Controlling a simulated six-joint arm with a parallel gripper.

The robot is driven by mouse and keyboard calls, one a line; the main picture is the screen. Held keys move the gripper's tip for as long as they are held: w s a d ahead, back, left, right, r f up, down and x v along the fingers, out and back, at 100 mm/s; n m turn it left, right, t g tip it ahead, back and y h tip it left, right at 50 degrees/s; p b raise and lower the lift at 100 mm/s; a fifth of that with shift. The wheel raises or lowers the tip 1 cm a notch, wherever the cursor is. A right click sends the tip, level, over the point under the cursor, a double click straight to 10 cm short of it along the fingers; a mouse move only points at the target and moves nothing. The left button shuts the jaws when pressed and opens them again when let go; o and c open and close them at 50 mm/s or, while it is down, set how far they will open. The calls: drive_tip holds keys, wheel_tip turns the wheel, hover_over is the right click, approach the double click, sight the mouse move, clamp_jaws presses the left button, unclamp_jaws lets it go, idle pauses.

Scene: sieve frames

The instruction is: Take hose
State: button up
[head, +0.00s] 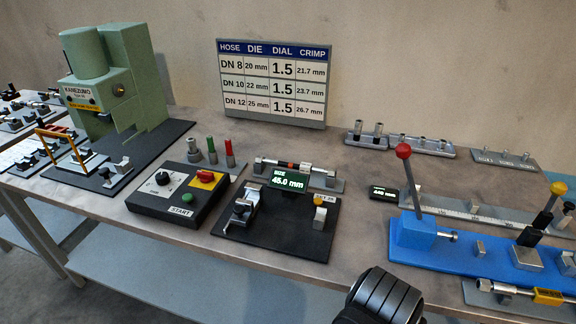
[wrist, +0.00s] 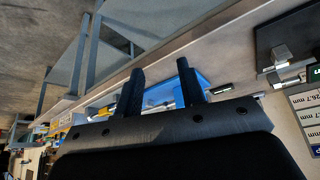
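I cannot tell for certain which piece is the hose. A hose-like piece (head: 510,289) with a metal end and a yellow tag lies along a grey holder at the front right of the bench, partly cut off by the picture edge. Another slim rod-like piece (head: 288,165) with metal ends and a red part lies on a small rack behind the gauge. My gripper (wrist: 160,65) shows in the wrist view with its two dark fingers apart and nothing between them. In the head view only a dark part of my arm shows at the bottom; the fingers are out of view there.
A blue fixture (head: 420,235) with a red-knobbed lever stands at the right. A black gauge plate (head: 275,235) and a control box (head: 178,195) sit mid-bench. A green press (head: 125,70) stands at the left. A size chart (head: 273,82) stands against the wall.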

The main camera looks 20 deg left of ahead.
drive_tip(key=shift+o, duration=0.2)
drive_tip(key=o, duration=0.3)
